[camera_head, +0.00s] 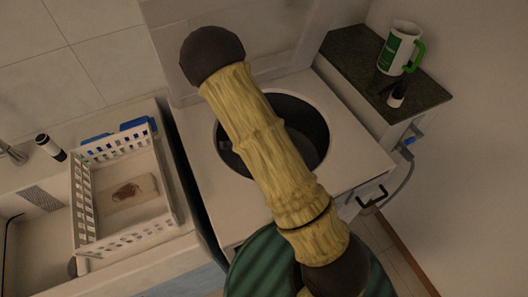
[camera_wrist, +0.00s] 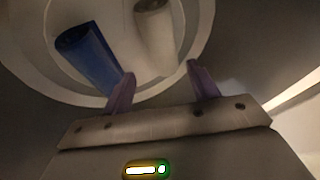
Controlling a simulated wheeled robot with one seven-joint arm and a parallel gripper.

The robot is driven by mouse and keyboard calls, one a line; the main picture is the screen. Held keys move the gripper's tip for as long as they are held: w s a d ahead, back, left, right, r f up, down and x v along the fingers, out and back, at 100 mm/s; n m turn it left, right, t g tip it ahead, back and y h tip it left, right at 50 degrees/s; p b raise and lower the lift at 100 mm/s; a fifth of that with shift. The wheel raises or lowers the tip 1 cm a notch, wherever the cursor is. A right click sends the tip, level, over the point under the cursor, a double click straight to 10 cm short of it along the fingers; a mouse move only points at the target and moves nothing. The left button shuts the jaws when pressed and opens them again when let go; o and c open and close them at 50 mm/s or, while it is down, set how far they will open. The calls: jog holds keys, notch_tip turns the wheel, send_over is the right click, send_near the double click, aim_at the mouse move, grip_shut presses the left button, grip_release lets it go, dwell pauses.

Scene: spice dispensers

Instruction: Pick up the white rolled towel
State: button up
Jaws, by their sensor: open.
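In the wrist view, the white rolled towel (camera_wrist: 154,32) is at the top centre, dim and cream-grey, with its upper part cut by the frame edge. A blue rolled towel (camera_wrist: 88,58) lies to its left, slightly tilted. Both are inside a pale round rim. My gripper (camera_wrist: 160,69) is open, with two purple fingers apart and nothing between them. The white towel is beyond the fingertips, roughly in line with the gap. In the head view, my arm covers part of a round dark opening (camera_head: 300,118) in a white appliance; the towels and gripper are hidden there.
In the head view, a white basket (camera_head: 150,240) holding a pale block stands at left by the sink. The wall is behind.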

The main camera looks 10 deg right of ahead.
jog(key=b+x, duration=0.3)
jog(key=x, duration=0.2)
jog(key=shift+s, duration=0.1)
jog(key=shift+d+f, duration=0.1)
jog(key=shift+f, duration=0.1)
jog(key=shift+f+b, duration=0.1)
jog(key=shift+b, duration=0.2)
jog(key=b+x, duration=0.1)
jog(key=x, duration=0.1)
jog(key=b+x, duration=0.2)
jog(key=x, duration=0.1)
jog(key=shift+w+b, duration=0.25)
jog(key=shift+b, duration=0.05)
jog(key=shift+w, duration=0.15)
jog(key=shift+c, duration=0.2)
jog(key=c, duration=0.8)
